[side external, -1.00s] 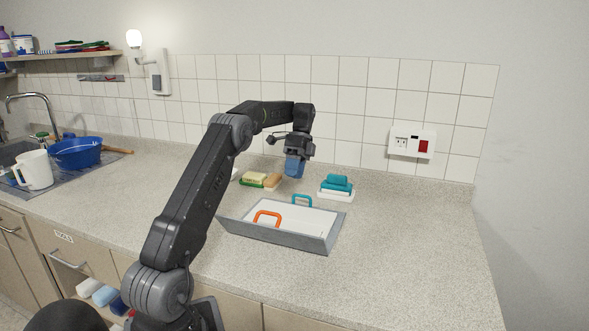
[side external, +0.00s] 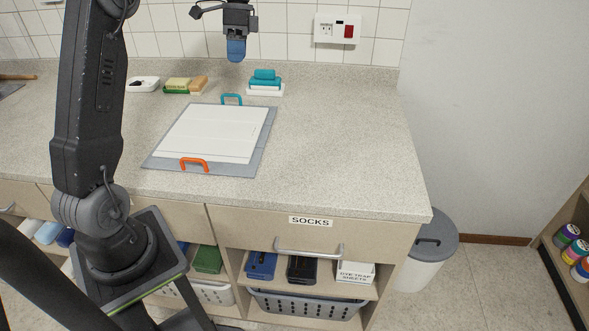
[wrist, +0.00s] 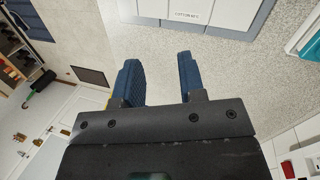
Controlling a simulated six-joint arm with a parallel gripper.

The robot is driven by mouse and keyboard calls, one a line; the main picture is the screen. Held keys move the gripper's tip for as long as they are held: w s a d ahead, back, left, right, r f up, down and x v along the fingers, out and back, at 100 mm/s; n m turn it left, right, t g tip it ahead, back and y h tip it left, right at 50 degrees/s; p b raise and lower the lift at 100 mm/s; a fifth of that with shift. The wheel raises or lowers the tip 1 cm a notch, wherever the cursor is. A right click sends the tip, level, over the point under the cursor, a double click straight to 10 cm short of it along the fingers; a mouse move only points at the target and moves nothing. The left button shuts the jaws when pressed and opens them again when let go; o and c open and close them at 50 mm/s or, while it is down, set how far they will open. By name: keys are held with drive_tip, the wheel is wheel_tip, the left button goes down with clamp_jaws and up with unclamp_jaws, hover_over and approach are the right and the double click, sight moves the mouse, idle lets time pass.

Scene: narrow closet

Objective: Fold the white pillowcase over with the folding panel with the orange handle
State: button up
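The white pillowcase (side external: 205,135) lies flat on a grey folding board (side external: 262,140) on the counter. The orange handle (side external: 194,163) stands at the board's near edge, and a teal handle (side external: 232,98) at its far edge. Panel seams are hard to make out under the cloth. My gripper (side external: 236,60) hangs above the counter beyond the far edge, well away from the orange handle. In the wrist view, my gripper (wrist: 158,58) has its two blue fingers apart with bare counter between them. Part of the white cloth (wrist: 200,10), with printed lettering, shows at the top there; the orange handle is out of that view.
Behind the board stand a teal stack on a white base (side external: 265,80), yellow and brown blocks on a green tray (side external: 185,86) and a white dish (side external: 143,84). A wall outlet box (side external: 337,30) is at the back right. The counter right of the board is clear.

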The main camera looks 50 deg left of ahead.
drive_tip(key=s+d+r+n+t+y, duration=0.15)
drive_tip(key=s+d, duration=0.25)
drive_tip(key=d, duration=0.4)
drive_tip(key=s+d+r+n+t+y, duration=0.1)
drive_tip(key=s+d+r+n+t, duration=0.2)
drive_tip(key=d, duration=0.5)
drive_tip(key=s+d+f+n+t, duration=0.2)
drive_tip(key=s+d+f+t, duration=0.3)
drive_tip(key=s+d, duration=0.55)
drive_tip(key=w+a+f+m+g+h, duration=0.15)
drive_tip(key=a+m+g, duration=0.25)
drive_tip(key=a, duration=0.7)
drive_tip(key=a+f+m+g+h, duration=0.1)
drive_tip(key=a+f+m+g, duration=0.3)
drive_tip(key=a, duration=0.7)
drive_tip(key=shift+m+g, duration=0.25)
drive_tip(key=shift+m, duration=0.1)
drive_tip(key=x, duration=1.2)
drive_tip(key=shift+a, duration=0.15)
drive_tip(key=shift+c, duration=0.5)
clamp_jaws()
drive_tip(key=shift+w, duration=0.1)
